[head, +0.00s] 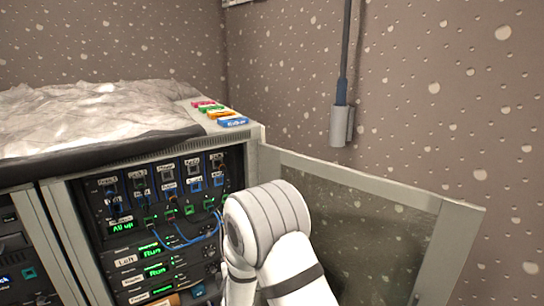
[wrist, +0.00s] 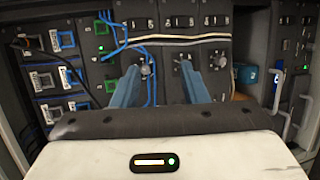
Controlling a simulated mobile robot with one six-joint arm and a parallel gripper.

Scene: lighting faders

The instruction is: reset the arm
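My gripper (wrist: 158,70) shows in the wrist view with its two blue fingers spread apart, open, with nothing between them. The fingers point at a dark panel (wrist: 215,62) with small knobs and slots; I cannot tell whether the tips touch it. In the head view my white arm reaches toward the rack cabinet and hides my gripper. The rack panel (head: 128,212) carries a row of labelled faders with blue and green frames. A green display (head: 122,227) reads "All up", and a lower display (head: 149,250) reads "Run".
Blue cables (head: 176,236) loop across the rack front; a white cable bundle (wrist: 180,39) crosses the panel. A glass door (head: 462,235) stands open at right. Crumpled sheeting (head: 90,112) and coloured tags (head: 233,122) lie on top. A grey wall holder (head: 341,125) hangs behind.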

